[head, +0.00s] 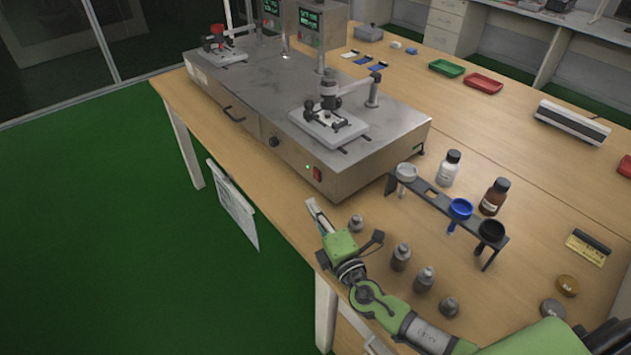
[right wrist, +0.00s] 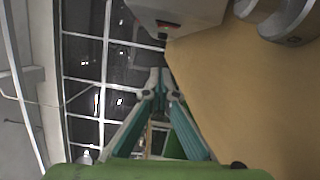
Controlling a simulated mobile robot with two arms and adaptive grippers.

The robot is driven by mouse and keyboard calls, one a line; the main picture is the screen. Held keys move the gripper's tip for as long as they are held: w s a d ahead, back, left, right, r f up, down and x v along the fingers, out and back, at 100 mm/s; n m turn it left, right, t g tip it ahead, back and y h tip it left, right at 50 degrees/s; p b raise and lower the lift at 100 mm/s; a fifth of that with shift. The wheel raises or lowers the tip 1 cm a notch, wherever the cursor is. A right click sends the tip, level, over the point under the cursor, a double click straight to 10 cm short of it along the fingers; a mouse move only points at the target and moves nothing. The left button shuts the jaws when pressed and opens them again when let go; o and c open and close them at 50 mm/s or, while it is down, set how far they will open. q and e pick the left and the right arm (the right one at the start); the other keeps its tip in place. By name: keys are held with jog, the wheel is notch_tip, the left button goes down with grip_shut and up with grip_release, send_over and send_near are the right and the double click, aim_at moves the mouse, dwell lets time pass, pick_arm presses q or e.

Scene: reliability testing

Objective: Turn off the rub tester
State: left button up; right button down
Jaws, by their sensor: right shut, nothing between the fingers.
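The rub tester (head: 235,117) is a long grey metal machine on the wooden table in the head view. Its red switch (head: 317,174) sits low on the near front face, beside a small lit green light (head: 307,167). The switch also shows as a small red spot in the right wrist view (right wrist: 163,38), on the machine's corner at the top. My right gripper (head: 311,204) is shut and empty, just below and in front of the switch and apart from it. Its fingertips meet in the right wrist view (right wrist: 160,78). My left gripper is not in view.
Several metal weights (head: 401,257) stand beside my right arm. A black rack (head: 424,190) with coloured cups and two bottles (head: 494,197) stand to the right. A white sheet (head: 233,205) hangs at the table's front edge. The space in front of that edge is open.

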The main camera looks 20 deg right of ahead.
aim_at(316, 175)
jog(key=w, duration=0.6)
jog(key=shift+w+a+r+p, duration=0.15)
jog(key=shift+w+r+p, duration=0.1)
jog(key=shift+p, duration=0.15)
jog(key=shift+w+d, duration=0.15)
jog(key=shift+d, duration=0.45)
jog(key=shift+w+d, duration=0.15)
jog(key=shift+d, duration=0.4)
jog(key=shift+w+d, duration=0.15)
jog(key=shift+d, duration=0.4)
